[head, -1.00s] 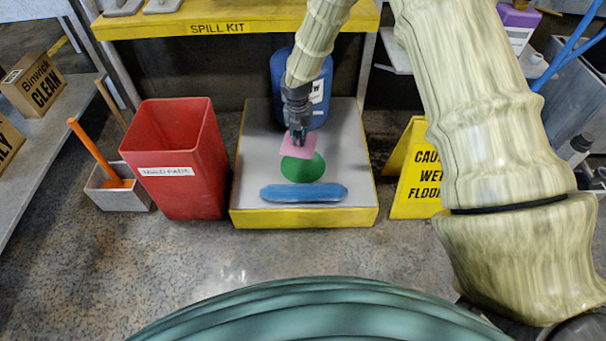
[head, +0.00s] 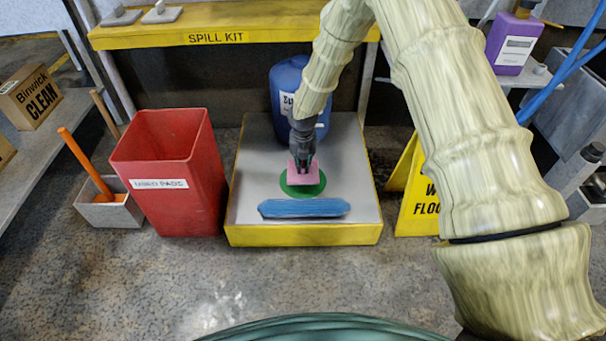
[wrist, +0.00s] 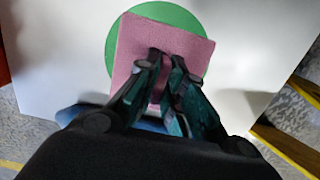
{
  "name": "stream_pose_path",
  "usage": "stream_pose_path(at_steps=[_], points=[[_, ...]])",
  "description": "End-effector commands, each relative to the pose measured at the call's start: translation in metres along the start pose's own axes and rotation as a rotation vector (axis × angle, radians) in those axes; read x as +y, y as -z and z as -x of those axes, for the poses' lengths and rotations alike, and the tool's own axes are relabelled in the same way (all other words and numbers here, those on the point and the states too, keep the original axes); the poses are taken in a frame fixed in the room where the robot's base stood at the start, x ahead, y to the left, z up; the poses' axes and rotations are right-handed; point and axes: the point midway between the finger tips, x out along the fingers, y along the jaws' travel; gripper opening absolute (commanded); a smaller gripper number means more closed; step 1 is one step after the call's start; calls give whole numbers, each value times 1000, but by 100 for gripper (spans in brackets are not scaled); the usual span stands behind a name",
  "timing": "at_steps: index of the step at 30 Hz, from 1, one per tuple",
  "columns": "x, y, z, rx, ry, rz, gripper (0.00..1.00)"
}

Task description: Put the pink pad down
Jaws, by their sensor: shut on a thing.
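The pink pad (head: 303,173) is a flat square held by my gripper (head: 302,166) over the green round patch (head: 303,190) on the grey-topped platform (head: 247,183). In the wrist view, my gripper (wrist: 160,85) is shut on a pinched-up fold of the pink pad (wrist: 135,50). The pad covers much of the green patch (wrist: 175,14), whose rim shows around its upper and right sides. I cannot tell whether the pad touches the patch or hangs just above it.
A blue pad (head: 304,208) lies in front of the green patch. A blue drum (head: 284,78) stands behind. A red bin (head: 178,200) labelled for used pads is left of the platform. A yellow wet floor sign (head: 412,200) is right.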

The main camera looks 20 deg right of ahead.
Motion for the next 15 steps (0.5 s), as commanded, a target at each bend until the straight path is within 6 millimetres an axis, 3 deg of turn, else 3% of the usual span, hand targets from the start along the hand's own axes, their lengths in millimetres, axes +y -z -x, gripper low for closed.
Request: stream_pose_path(at_steps=[1,6,15], points=[[0,2,-13,2,2,0,0],[-1,5,-35,1,2,-1,0],[0,5,-37,1,0,-1,0]])
